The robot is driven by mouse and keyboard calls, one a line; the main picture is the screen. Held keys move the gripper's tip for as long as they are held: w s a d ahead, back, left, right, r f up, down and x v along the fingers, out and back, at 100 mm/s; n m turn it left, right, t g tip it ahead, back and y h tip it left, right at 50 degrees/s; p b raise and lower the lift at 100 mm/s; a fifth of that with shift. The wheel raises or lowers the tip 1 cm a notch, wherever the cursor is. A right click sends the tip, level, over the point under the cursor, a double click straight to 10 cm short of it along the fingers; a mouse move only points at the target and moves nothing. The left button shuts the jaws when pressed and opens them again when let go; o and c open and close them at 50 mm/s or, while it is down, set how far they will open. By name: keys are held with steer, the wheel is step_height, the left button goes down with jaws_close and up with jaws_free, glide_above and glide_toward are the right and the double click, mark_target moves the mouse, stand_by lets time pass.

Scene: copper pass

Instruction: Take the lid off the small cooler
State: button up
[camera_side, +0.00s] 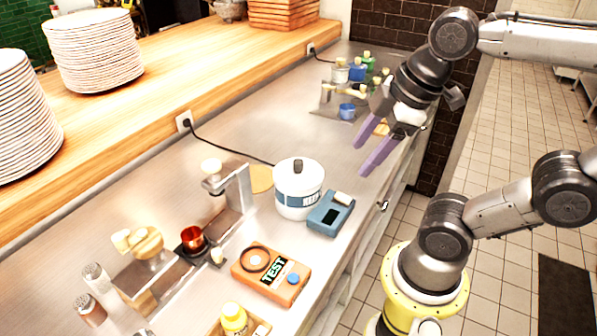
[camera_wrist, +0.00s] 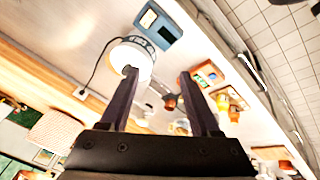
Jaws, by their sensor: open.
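The small cooler (camera_side: 298,203) is a white round tub with a blue band, standing upright on the steel counter. Its white lid (camera_side: 299,176) with a dark knob is seated on top. In the wrist view the cooler (camera_wrist: 144,52) shows at upper left, partly behind one finger. My gripper (camera_side: 366,155) has two purple fingers, spread apart and empty. It hangs above the counter's right edge, up and to the right of the cooler in the side view, clear of the lid. In the wrist view the open fingers (camera_wrist: 158,75) reach toward the cooler.
A blue device (camera_side: 331,214) stands close against the cooler's right side. An orange TEST box (camera_side: 270,275) lies nearer the camera. A metal stand (camera_side: 232,192) is to the left. Several bottles and a blue cup (camera_side: 347,111) sit at the back. A dark cord crosses the counter behind.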

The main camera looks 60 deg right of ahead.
steer(key=w+r+n+g, duration=0.2)
steer(key=w+r+n, duration=0.4)
steer(key=n, duration=0.3)
steer(key=n+g, duration=0.3)
steer(key=n, duration=0.1)
glide_above(298, 161)
step_height(298, 161, down, 14)
steer(key=shift+f, duration=0.15)
steer(key=shift+c, duration=0.2)
jaws_close()
